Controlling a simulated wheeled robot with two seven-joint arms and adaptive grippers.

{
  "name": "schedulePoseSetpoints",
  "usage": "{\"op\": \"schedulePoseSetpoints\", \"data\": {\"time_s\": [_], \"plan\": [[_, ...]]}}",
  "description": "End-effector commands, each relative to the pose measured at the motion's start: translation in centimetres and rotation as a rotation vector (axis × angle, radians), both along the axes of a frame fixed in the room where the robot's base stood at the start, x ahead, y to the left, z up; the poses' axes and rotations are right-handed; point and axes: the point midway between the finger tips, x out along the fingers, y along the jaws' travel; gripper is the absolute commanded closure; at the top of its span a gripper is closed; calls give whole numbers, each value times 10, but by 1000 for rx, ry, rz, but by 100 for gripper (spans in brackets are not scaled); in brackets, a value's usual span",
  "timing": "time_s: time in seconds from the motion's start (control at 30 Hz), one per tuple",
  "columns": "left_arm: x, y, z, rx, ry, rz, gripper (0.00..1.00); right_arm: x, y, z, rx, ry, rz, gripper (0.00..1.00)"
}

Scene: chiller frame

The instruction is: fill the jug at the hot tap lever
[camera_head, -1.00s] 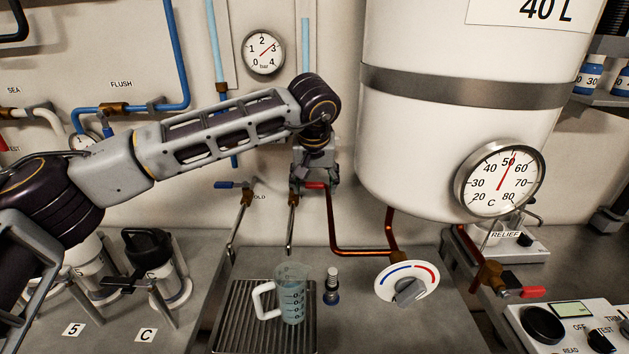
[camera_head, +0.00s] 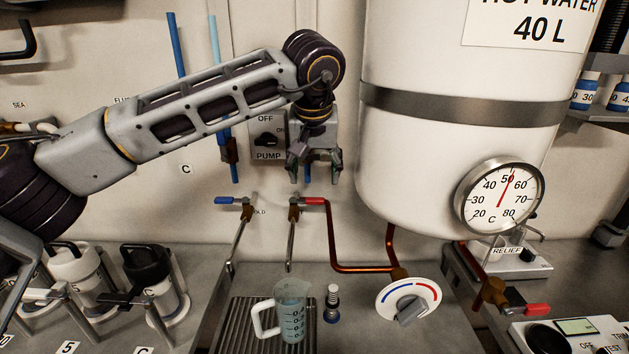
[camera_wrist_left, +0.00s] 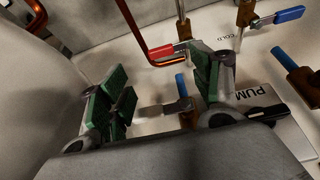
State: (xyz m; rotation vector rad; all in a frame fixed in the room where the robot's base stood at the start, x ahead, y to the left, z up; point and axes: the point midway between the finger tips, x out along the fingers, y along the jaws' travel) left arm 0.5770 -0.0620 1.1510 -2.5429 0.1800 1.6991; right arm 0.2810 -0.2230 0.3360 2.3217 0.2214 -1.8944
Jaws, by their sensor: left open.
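The hot tap has a red lever (camera_head: 314,201) with a copper pipe, and its spout hangs over the drain grate. The red lever also shows in the left wrist view (camera_wrist_left: 161,53). The clear jug (camera_head: 291,311) with a white handle stands upright on the grate (camera_head: 237,318), below the hot spout, with liquid inside. My left gripper (camera_head: 314,179) is open and empty, just above the red lever and apart from it. Its green-padded fingers are spread in the left wrist view (camera_wrist_left: 160,95). My right gripper is not in view.
The blue cold lever (camera_head: 228,200) sits just left of the hot one. The white hot water tank (camera_head: 440,150) stands close right of my gripper. A pump switch (camera_head: 267,140) is behind my arm.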

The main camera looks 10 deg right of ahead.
Motion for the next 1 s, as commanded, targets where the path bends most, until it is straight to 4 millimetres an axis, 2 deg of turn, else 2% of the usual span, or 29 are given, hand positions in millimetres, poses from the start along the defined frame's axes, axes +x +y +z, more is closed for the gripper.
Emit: {"op": "schedulePoseSetpoints", "data": {"time_s": [0.2,0.6,0.83,1.0], "plan": [[-7,1,17,1,-1,0,36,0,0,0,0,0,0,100],[-8,1,20,1,0,0,37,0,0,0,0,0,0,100],[-8,1,14,1,14,1,67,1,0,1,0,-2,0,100],[0,13,-1,-5,49,22,88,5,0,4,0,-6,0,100]]}}
